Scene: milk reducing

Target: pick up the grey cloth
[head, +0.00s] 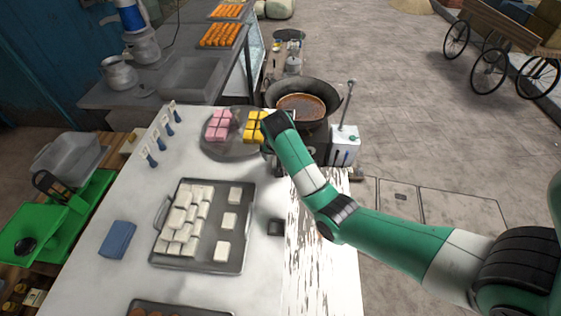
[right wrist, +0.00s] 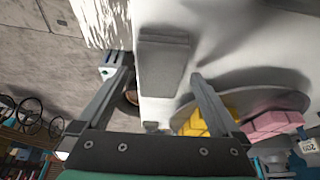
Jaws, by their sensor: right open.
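My left gripper is not in view.
The tray (head: 239,262) with several white blocks stands left of the cloth. A round plate (head: 208,150) with pink and yellow blocks and a wok (head: 328,88) are at the back. A blue folded cloth (head: 118,240) lies at left.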

